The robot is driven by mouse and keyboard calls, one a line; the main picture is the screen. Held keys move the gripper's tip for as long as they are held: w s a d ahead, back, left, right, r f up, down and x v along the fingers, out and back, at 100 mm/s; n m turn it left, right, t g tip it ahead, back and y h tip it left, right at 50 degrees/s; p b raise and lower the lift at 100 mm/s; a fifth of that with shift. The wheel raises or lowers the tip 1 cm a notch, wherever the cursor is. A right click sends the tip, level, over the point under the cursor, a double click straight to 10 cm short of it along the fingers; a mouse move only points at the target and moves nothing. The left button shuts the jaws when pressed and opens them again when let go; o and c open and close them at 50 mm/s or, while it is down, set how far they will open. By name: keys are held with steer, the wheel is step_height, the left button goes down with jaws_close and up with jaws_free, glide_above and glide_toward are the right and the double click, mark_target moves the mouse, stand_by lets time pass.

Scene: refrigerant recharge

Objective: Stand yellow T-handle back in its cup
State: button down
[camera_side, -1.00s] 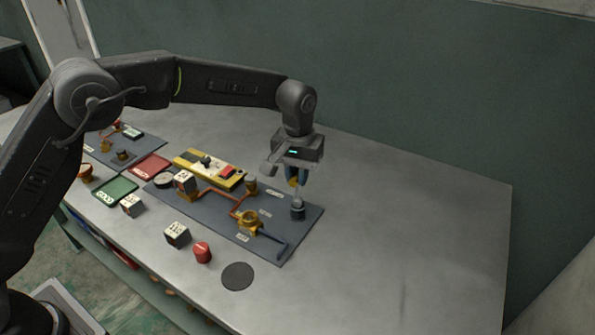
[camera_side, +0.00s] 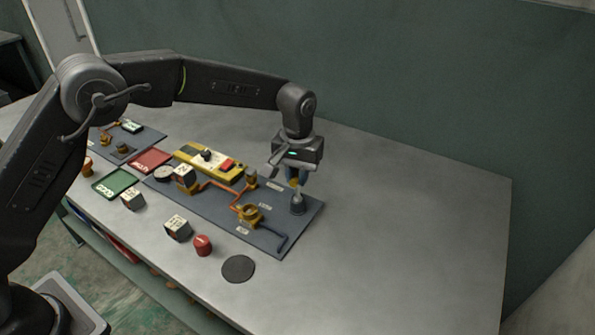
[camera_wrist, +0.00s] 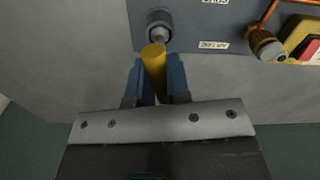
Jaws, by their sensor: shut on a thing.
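My gripper (camera_wrist: 156,82) is shut on the yellow T-handle (camera_wrist: 153,60), with one blue finger on each side of it. In the side view my gripper (camera_side: 292,181) points down over the right end of the dark mat, and a little of the yellow handle (camera_side: 293,183) shows between the fingers. The grey cup (camera_side: 297,205) stands on the mat right below. In the wrist view the cup (camera_wrist: 159,18) lies just beyond the handle, with the pale stem end at its near side. How far the stem sits in the cup cannot be told.
The dark mat (camera_side: 270,218) carries copper pipes, a brass valve (camera_side: 248,214) and a yellow box (camera_side: 205,163). A red cap (camera_side: 203,245), a dark disc (camera_side: 238,269) and white-topped blocks (camera_side: 178,228) lie in front. The table to the right is clear.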

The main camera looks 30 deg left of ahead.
steer(key=shift+f, duration=0.55)
steer(key=c, duration=0.7)
jaws_free()
steer(key=shift+r, duration=3.5)
